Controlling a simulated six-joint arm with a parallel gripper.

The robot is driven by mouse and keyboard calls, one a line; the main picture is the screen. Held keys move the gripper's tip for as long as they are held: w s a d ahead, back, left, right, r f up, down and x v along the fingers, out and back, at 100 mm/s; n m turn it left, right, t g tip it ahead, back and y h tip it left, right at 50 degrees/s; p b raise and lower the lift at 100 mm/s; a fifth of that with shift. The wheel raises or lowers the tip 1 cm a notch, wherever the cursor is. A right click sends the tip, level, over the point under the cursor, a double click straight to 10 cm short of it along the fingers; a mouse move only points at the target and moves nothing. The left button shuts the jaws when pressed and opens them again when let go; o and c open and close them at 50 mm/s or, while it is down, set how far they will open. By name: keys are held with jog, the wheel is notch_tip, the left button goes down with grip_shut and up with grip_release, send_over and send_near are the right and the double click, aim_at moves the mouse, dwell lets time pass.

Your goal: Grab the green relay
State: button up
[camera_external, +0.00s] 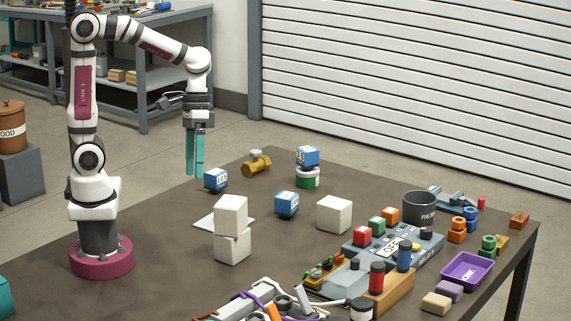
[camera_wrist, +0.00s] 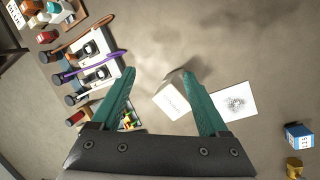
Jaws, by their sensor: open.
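My gripper (camera_external: 195,172) points down high above the far left part of the table, well to the left of the relay. In the wrist view its two teal fingers (camera_wrist: 157,74) are spread apart with nothing held between them. I cannot clearly make out the green relay in the wrist view.
Two stacked white cubes (camera_external: 231,216) and a single white cube (camera_external: 333,214) stand between my gripper and the board. A dark bin (camera_external: 420,208) stands behind the board, and a purple tray (camera_external: 467,270) lies to its right.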

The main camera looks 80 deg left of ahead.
jog(key=w+n+h, duration=0.1)
jog(key=w+n, duration=0.1)
jog(key=w, duration=0.1)
jog(key=w+f+n+h, duration=0.1)
jog(key=w+n, duration=0.1)
jog(key=w, duration=0.1)
jog(key=w+n+t, duration=0.1)
jog(key=w, duration=0.2)
jog(key=shift+w+a+f+n+h, duration=0.25)
jog(key=shift+w+a+n+h, duration=0.05)
jog(key=shift+w+n+h, duration=0.1)
jog(key=w+a+f+n+t+h, duration=0.25)
jog(key=w+n, duration=0.25)
jog(key=w, duration=0.3)
jog(key=n+t, duration=0.7)
jog(key=n, duration=0.6)
send_near(374, 219)
jog(key=shift+h, duration=0.45)
jog(key=x, duration=0.8)
jog(key=shift+w+a+f, duration=0.25)
jog(key=shift+a+f, duration=0.05)
grip_shut()
